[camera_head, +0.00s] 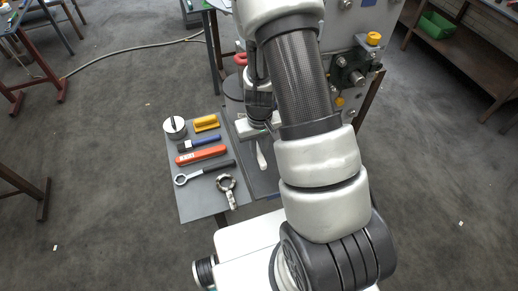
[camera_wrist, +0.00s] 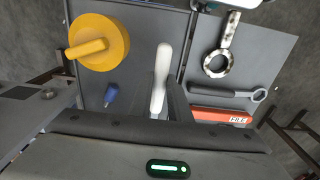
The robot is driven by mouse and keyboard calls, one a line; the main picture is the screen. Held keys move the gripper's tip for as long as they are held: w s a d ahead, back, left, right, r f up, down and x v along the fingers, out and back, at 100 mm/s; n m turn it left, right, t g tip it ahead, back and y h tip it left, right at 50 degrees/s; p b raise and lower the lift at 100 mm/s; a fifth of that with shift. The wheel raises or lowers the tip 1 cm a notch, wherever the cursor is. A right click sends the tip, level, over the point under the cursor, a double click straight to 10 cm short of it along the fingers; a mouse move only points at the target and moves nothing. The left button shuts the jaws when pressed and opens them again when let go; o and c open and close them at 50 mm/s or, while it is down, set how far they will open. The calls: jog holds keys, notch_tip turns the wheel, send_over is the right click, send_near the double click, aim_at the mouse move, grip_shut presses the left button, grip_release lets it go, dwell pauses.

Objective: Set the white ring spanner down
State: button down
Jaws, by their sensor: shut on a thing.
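The white ring spanner (camera_wrist: 161,70) shows in the wrist view as a pale handle standing out from between my gripper's fingers (camera_wrist: 164,110). Its ring end is hidden. In the head view its white handle (camera_head: 262,157) hangs below my gripper (camera_head: 259,118), over the right part of the grey work surface. My gripper is shut on the spanner. I cannot tell whether the spanner touches the surface beneath.
A grey board (camera_head: 205,205) left of my gripper holds a speckled ring tool (camera_head: 227,190), a dark-handled ring spanner (camera_head: 205,172), a red file (camera_head: 201,155), a blue-handled tool (camera_head: 199,143), a yellow block (camera_head: 206,123) and a round tin (camera_head: 175,128). A yellow knob (camera_wrist: 112,42) is left of the spanner in the wrist view.

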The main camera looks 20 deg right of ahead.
jog(key=shift+f+b, duration=3.05)
jog(key=shift+f, duration=0.25)
jog(key=c, duration=2)
grip_release()
jog(key=o, duration=0.6)
notch_tip(320, 180, up, 18)
jog(key=p, duration=0.1)
jog(key=shift+s+f, duration=0.25)
jog(key=shift+s, duration=0.05)
